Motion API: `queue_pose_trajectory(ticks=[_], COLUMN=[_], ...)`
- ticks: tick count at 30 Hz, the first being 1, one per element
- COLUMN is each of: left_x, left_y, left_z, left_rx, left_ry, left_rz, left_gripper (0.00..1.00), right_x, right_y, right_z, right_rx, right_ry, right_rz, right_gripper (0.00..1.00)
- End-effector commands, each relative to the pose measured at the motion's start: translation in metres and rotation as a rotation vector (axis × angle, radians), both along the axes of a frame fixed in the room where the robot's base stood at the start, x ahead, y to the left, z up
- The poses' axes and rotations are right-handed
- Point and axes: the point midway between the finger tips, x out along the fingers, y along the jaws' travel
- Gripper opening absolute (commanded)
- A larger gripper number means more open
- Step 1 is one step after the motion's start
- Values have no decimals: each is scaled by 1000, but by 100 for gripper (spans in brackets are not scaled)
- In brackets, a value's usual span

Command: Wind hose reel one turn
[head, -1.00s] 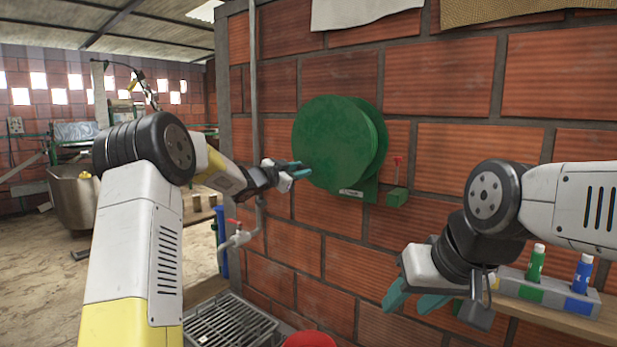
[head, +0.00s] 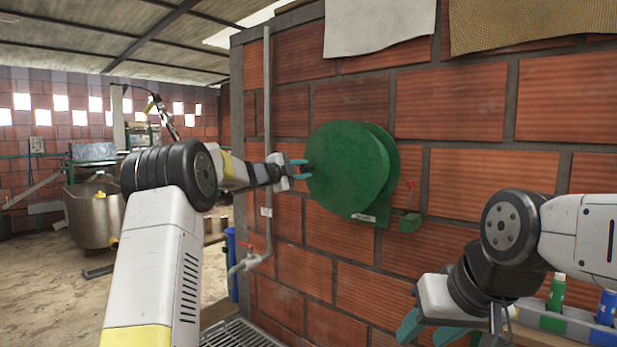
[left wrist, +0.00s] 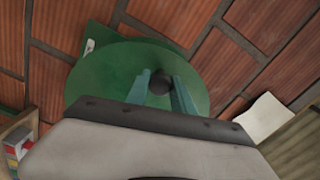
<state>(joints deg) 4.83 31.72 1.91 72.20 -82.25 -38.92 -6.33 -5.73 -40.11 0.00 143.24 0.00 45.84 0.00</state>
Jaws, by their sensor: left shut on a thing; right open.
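The green hose reel (head: 347,168) is mounted on the brick wall in the middle of the head view. Its round face also fills the centre of the left wrist view (left wrist: 110,72). My left gripper (head: 304,169) is at the left edge of the reel's face. In the left wrist view its teal fingers (left wrist: 160,90) are shut on a dark round crank knob (left wrist: 160,82) on the disc. The fingers hide part of the knob. My right gripper (head: 428,332) is open and empty, low at the right, away from the reel.
A small green bracket with a red lever (head: 410,215) is right of the reel. A pipe with a red-handled tap (head: 248,258) runs down the wall at left. A shelf tray with green (head: 557,292) and blue (head: 605,306) bottles is at lower right, by my right arm.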

Motion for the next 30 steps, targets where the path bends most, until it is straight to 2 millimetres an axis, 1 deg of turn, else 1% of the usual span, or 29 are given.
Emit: queue_pose_trajectory(ticks=[1,7,20,21,23,24,30], left_x=[0,0,0,0,0,0,0], left_y=[0,0,0,0,0,0,0], left_z=[3,8,9,9,9,8,8], left_rx=[12,47,54,53,53,53,53], left_ry=[-12,-35,-42,-41,-41,-40,-40], left_rz=[0,0,0,0,0,-1,-1], left_gripper=[0,0,0,30,42,50,50], right_x=[0,0,0,0,0,0,0], right_y=[0,0,0,0,0,0,0], right_z=[0,0,0,0,0,0,0], right_rx=[0,0,0,0,0,0,0], right_ry=[0,0,0,0,0,0,0], right_rz=[0,0,0,0,0,0,0], right_gripper=[45,45,45,45,45,45,45])
